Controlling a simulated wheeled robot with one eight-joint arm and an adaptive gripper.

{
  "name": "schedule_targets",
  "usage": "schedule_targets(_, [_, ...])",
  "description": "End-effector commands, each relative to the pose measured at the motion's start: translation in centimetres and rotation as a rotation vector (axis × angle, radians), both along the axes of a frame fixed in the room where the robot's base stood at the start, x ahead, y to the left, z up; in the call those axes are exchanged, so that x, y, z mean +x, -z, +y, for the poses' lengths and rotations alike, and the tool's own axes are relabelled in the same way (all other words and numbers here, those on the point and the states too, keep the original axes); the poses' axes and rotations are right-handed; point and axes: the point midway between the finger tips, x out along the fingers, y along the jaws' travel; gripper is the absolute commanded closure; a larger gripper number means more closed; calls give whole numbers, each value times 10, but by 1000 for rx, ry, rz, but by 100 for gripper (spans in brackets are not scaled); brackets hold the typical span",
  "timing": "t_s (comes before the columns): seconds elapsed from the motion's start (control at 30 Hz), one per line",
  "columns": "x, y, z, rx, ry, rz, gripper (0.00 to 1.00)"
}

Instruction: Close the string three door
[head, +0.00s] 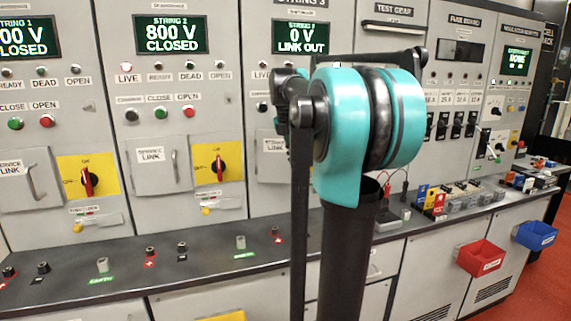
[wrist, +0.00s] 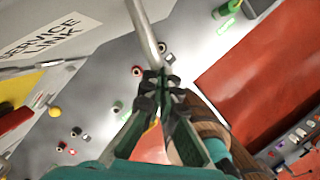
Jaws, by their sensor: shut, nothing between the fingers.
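The string three panel shows a display (head: 302,38) reading 0 V LINK OUT. Below it, the string three door (head: 268,172) shows only in part at its left side, with a SERVICE LINK label; my arm hides the rest. How far it stands open cannot be told there. In the wrist view a SERVICE LINK label (wrist: 40,42) lies at upper left, and a pale metal bar (wrist: 145,30), apparently a handle, runs down to my fingertips. My gripper (wrist: 163,80) is shut and empty at the bar's lower end; contact cannot be told. My arm hides the gripper in the head view.
A dark counter (head: 215,258) with several terminals runs below the panels. The string one and string two doors (head: 158,165) are at left. Red (head: 481,258) and blue (head: 535,235) bins hang at right. Red floor (head: 530,290) is clear at lower right.

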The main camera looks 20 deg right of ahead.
Motion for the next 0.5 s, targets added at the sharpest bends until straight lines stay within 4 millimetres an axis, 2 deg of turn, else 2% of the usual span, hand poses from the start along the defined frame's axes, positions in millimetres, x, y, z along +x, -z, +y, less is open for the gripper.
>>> schedule_targets(0.2, [21, 0, -21, 0, 2, 0, 100])
schedule_targets(0.5, [43, 0, -37, 0, 1, 0, 100])
